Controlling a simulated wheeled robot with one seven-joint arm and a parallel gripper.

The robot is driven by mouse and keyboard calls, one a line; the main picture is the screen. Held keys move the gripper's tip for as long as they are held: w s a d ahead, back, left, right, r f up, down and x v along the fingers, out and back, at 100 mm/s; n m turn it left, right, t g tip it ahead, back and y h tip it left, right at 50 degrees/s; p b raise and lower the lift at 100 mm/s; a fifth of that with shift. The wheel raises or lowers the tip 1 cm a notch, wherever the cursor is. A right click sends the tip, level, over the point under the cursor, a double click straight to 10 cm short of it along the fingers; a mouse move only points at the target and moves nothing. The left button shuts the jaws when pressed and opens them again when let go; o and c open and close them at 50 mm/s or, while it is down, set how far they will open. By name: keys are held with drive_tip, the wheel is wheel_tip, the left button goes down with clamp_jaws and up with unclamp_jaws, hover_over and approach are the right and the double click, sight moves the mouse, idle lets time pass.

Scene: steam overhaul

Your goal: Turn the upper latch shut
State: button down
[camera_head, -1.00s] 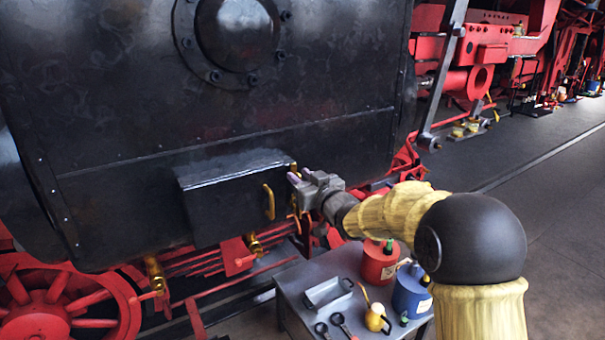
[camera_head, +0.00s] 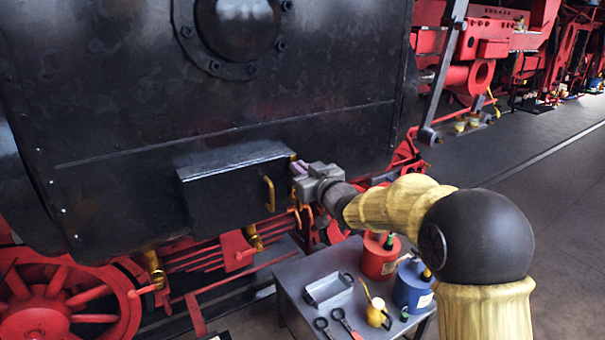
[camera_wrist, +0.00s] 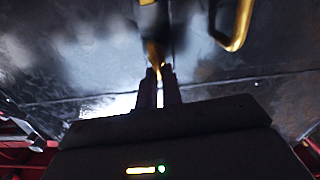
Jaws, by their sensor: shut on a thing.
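A dark box (camera_head: 228,200) with a brass handle (camera_head: 268,194) is fixed low on the black locomotive body. The brass upper latch (camera_head: 293,158) is at the box's upper right edge, mostly hidden by my gripper (camera_head: 297,174). In the wrist view my gripper (camera_wrist: 158,85) is shut on the upper latch (camera_wrist: 153,52), with its brass end between the two fingertips. The handle also shows in the wrist view (camera_wrist: 240,25), to the right of the fingers. The latch's exact angle is hard to tell. Another brass piece (camera_head: 297,215) shows below my gripper.
A grey table (camera_head: 290,280) below my arm holds a red can (camera_head: 378,262), a blue can (camera_head: 411,288), a yellow oiler (camera_head: 376,314), a small tray (camera_head: 328,290) and tools. Red wheels and rods lie under the body. The floor at right is clear.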

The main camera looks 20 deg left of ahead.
drive_tip(key=n+b, duration=0.2)
drive_tip(key=b, duration=0.1)
drive_tip(key=f+n+b, duration=0.1)
drive_tip(key=n+b, duration=0.2)
drive_tip(key=b, duration=0.1)
drive_tip(key=n+b, duration=0.3)
drive_tip(key=b, duration=0.1)
drive_tip(key=shift+s+a+f, duration=0.35)
drive_tip(key=shift+f, duration=0.05)
drive_tip(key=n+b, duration=0.1)
drive_tip(key=n, duration=0.1)
drive_tip(key=n+b, duration=0.1)
drive_tip(key=b, duration=0.1)
drive_tip(key=n+b, duration=0.1)
drive_tip(key=n, duration=0.1)
drive_tip(key=shift+s+a+f+n, duration=0.1)
drive_tip(key=shift+s+f+n, duration=0.05)
drive_tip(key=shift+f+n, duration=0.15)
drive_tip(key=shift+n+b, duration=1.25)
drive_tip(key=shift+n, duration=0.45)
drive_tip(key=c, duration=1.6)
unclamp_jaws()
drive_tip(key=shift+o, duration=0.2)
drive_tip(key=shift+r, duration=0.1)
